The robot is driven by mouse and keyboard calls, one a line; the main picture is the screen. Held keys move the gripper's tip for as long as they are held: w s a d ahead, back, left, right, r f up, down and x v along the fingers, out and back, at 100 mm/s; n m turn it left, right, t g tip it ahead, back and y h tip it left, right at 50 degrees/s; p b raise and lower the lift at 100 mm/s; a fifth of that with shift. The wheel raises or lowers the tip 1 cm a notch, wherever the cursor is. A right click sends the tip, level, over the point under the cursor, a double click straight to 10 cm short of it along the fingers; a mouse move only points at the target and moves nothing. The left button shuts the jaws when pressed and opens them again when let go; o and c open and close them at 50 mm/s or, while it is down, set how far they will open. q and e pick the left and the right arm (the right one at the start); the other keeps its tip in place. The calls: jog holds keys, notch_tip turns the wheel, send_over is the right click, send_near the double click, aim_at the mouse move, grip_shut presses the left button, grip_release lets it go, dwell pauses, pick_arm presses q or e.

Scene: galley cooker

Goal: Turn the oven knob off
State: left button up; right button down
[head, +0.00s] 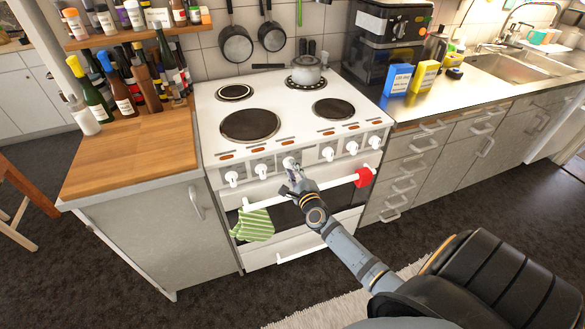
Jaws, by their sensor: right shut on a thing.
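The white cooker (290,105) stands in the middle of the head view, with a row of several white knobs along its front panel. My right gripper (293,171) comes up from the lower right. It is shut on the third knob from the left (287,161), and its fingers partly cover that knob. No marking that tells which knob is for the oven can be read. The exact turn of the held knob cannot be made out. My left gripper is not in view.
The oven door handle (330,184) runs just below the knobs. A green striped towel (253,226) and a red thing (364,177) are on it. A pot (305,72) stands at the back of the hob. The wooden counter (130,158) is clear in front.

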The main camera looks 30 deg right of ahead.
jog(key=n+p, duration=0.3)
jog(key=n, duration=0.5)
jog(key=n+p, duration=0.4)
jog(key=n, duration=0.4)
jog(key=n+p, duration=0.4)
jog(key=n, duration=0.4)
jog(key=shift+w+r+n, duration=0.1)
jog(key=shift+r+n, duration=0.15)
jog(key=shift+n, duration=0.05)
dwell(0.4)
jog(key=c, duration=1.3)
grip_release()
jog(key=shift+o, duration=0.4)
jog(key=shift+f, duration=0.1)
jog(key=shift+f, duration=0.1)
